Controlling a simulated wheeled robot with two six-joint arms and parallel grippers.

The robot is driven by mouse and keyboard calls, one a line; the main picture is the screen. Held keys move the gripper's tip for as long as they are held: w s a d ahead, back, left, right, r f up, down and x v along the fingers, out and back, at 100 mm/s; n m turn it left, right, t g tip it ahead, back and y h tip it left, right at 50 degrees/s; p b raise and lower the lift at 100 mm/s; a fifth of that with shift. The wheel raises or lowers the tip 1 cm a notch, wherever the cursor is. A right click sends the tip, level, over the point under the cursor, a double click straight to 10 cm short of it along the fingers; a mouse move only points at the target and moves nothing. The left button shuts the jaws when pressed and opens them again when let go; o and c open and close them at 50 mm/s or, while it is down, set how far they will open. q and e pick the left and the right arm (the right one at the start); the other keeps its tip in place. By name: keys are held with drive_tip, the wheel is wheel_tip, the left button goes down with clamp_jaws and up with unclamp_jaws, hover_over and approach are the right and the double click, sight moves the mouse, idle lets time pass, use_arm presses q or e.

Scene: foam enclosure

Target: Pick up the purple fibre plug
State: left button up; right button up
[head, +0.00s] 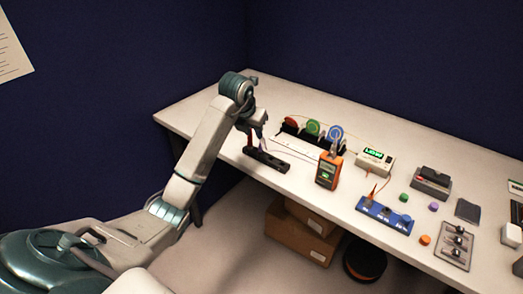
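My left gripper (258,131) points down just above a low black holder (267,161) near the table's left end. A small purple piece, seemingly the purple fibre plug (263,144), shows at the fingertips, over the holder. A thin pinkish-purple line runs from there to the right. The fingers are small and partly hidden by the wrist, so I cannot tell whether they are closed on the plug or around it. A dark red upright piece (249,142) stands at the holder's left end. My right gripper is not in view.
The white table (215,108) holds a rack of coloured discs (313,129), an orange meter (329,170), a white display box (374,162) and a blue block (384,214). Loose caps, including a purple one (433,206), lie at right. Cardboard boxes (300,232) stand below.

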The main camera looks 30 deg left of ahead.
use_arm(q)
drive_tip(key=p, duration=0.1)
hover_over(260, 147)
drive_tip(key=s, duration=0.3)
wheel_tip(260, 147, down, 4)
drive_tip(key=p+x, duration=0.2)
drive_tip(key=x, duration=0.3)
drive_tip(key=shift+w+d+f, duration=0.1)
drive_tip(key=shift+w+d, duration=0.05)
drive_tip(key=shift+w, duration=0.15)
drive_tip(key=shift+w+f, duration=0.1)
drive_tip(key=shift+f, duration=0.1)
clamp_jaws()
